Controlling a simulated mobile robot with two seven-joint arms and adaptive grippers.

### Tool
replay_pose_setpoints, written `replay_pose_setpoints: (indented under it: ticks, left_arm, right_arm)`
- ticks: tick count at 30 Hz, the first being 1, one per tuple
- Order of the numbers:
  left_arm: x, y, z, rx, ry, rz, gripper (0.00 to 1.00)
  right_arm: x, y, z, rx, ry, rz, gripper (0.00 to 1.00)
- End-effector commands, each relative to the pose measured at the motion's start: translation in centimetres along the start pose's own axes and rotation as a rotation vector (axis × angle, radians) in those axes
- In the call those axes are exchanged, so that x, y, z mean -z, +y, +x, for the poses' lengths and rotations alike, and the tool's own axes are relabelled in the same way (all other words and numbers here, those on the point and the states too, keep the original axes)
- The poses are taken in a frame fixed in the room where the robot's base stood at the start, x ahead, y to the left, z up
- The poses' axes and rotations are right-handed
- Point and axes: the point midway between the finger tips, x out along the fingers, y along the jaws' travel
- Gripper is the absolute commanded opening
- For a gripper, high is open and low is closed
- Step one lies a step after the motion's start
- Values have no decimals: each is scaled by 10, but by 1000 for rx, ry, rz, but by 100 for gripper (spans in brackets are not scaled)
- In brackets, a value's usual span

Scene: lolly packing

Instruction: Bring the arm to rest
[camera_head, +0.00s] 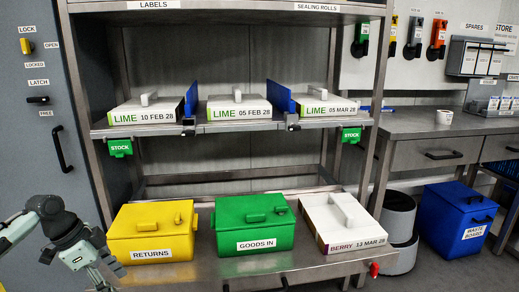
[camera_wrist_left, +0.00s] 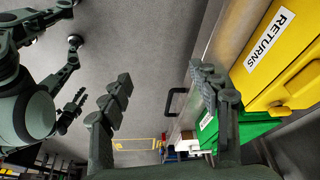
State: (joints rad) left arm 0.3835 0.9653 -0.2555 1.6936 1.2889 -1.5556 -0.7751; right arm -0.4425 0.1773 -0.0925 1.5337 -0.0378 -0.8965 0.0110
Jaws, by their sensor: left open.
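My left gripper (camera_head: 112,272) is at the lower left in the head view, in front of the yellow RETURNS box (camera_head: 152,232) and partly cut off by the bottom edge. In the left wrist view its two fingers stand wide apart (camera_wrist_left: 160,95) with nothing between them. The yellow box also shows in the left wrist view (camera_wrist_left: 285,60), to the right of the fingers. What looks like my right gripper (camera_wrist_left: 74,108) shows small at the left of the wrist view; its jaw opening is unclear.
A green GOODS IN box (camera_head: 255,224) and a white BERRY carton (camera_head: 342,222) stand on the lower bench. Several LIME cartons (camera_head: 240,107) lie on the shelf above. A blue bin (camera_head: 458,220) stands on the floor at right. Grey floor (camera_wrist_left: 150,45) is clear beyond the fingers.

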Motion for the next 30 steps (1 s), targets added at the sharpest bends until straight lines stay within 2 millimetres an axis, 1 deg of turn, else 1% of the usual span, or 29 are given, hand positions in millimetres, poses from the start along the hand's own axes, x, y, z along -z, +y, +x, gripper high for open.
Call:
replay_pose_setpoints:
  ticks: [1, 2, 3, 5, 6, 8, 9, 11, 12, 14, 15, 17, 18, 21, 22, 24, 25, 27, 30]
  left_arm:
    - [-7, 4, 34, 7, -6, -64, 62]
    - [-13, 5, 53, 22, -14, -106, 62]
    - [-22, 8, 79, 42, -23, -164, 62]
    - [-37, 16, 119, 74, -41, -254, 62]
    - [-49, 24, 146, 99, -54, -313, 62]
    - [-68, 40, 185, 136, -76, -401, 62]
    - [-81, 54, 209, 160, -91, -455, 62]
    - [-102, 78, 243, 197, -117, -530, 62]
    - [-115, 96, 264, 220, -134, -577, 62]
    - [-135, 126, 291, 253, -160, -639, 62]
    - [-147, 147, 307, 274, -175, -673, 62]
    - [-164, 177, 326, 302, -198, -716, 62]
    - [-173, 195, 335, 318, -210, -740, 62]
    - [-189, 234, 352, 347, -234, -780, 62]
    - [-192, 242, 355, 354, -238, -787, 62]
    - [-198, 256, 360, 366, -246, -799, 62]
    - [-200, 260, 362, 369, -249, -802, 62]
    - [-202, 265, 363, 375, -252, -807, 62]
    - [-202, 266, 364, 377, -253, -807, 62]
  right_arm:
    - [2, 1, 0, -1, 3, 0, 40]
    - [4, 1, 0, -2, 6, 0, 40]
    - [7, 2, 0, -3, 10, -1, 40]
    - [10, 2, 0, -4, 15, -1, 40]
    - [10, 2, 1, -4, 15, -2, 40]
    - [7, 2, 3, -4, 10, -3, 40]
    - [3, 2, 4, -4, 4, -4, 40]
    - [-1, 1, 6, -4, -2, -7, 40]
    - [-3, 1, 7, -4, -4, -8, 40]
    - [-6, 1, 8, -4, -6, -11, 40]
    - [-8, 1, 9, -4, -8, -12, 40]
    - [-10, 1, 10, -5, -12, -15, 40]
    - [-12, 2, 11, -6, -15, -16, 40]
    - [-14, 3, 12, -8, -17, -20, 40]
    - [-14, 4, 12, -9, -16, -21, 40]
    - [-14, 4, 12, -10, -16, -22, 40]
    - [-14, 4, 12, -10, -16, -23, 40]
    - [-14, 4, 12, -10, -15, -23, 40]
    - [-14, 4, 13, -10, -16, -23, 40]
